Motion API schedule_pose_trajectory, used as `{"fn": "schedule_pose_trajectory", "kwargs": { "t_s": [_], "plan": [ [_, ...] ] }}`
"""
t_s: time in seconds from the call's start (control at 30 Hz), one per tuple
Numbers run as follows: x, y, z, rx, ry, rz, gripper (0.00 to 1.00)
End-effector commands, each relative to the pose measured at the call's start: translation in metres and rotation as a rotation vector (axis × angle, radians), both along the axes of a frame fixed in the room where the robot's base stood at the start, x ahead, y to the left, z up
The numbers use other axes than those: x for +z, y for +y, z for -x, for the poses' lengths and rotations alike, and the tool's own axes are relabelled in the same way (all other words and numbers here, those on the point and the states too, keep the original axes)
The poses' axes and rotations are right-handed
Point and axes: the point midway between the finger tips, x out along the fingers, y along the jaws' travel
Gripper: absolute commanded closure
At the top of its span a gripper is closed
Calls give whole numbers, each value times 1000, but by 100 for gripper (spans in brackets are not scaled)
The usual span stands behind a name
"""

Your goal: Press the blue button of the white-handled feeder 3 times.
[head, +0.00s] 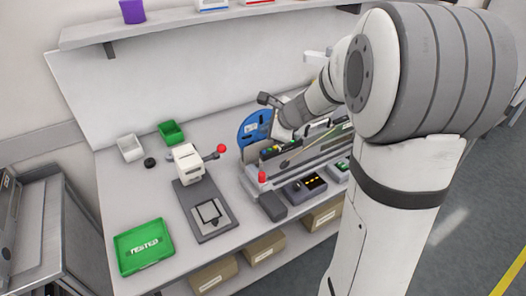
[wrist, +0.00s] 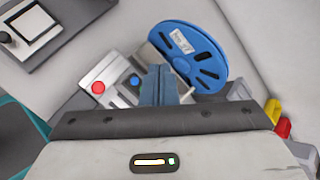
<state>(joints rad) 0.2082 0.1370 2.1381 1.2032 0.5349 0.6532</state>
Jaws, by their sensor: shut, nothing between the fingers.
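In the wrist view my gripper (wrist: 160,72) is shut and empty, its two blue-grey fingers pressed together. A blue button (wrist: 134,79) sits just left of the fingertips on a pale grey feeder top (wrist: 113,74), with a red button (wrist: 98,87) further left on it. A gap shows between fingers and blue button in the picture; I cannot tell the height. A blue reel (wrist: 190,50) lies right of and behind the fingertips; it also shows in the head view (head: 254,127). The feeder's handle cannot be made out. In the head view my arm hides part of the feeders.
A dark box with yellow lights (head: 306,187) lies in front. A white press (head: 187,162), a green TESTED tray (head: 145,246) and small white (head: 130,147) and green bins (head: 171,132) stand left on the bench.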

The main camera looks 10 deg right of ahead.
Motion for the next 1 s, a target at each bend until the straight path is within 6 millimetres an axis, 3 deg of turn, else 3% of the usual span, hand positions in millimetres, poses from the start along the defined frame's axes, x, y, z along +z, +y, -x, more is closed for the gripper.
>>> {"fn": "schedule_pose_trajectory", "kwargs": {
  "t_s": [0.63,1.0],
  "plan": [
    [1,0,0,0,0,0,100],
    [34,0,0,1,1,-2,100]
  ]
}}
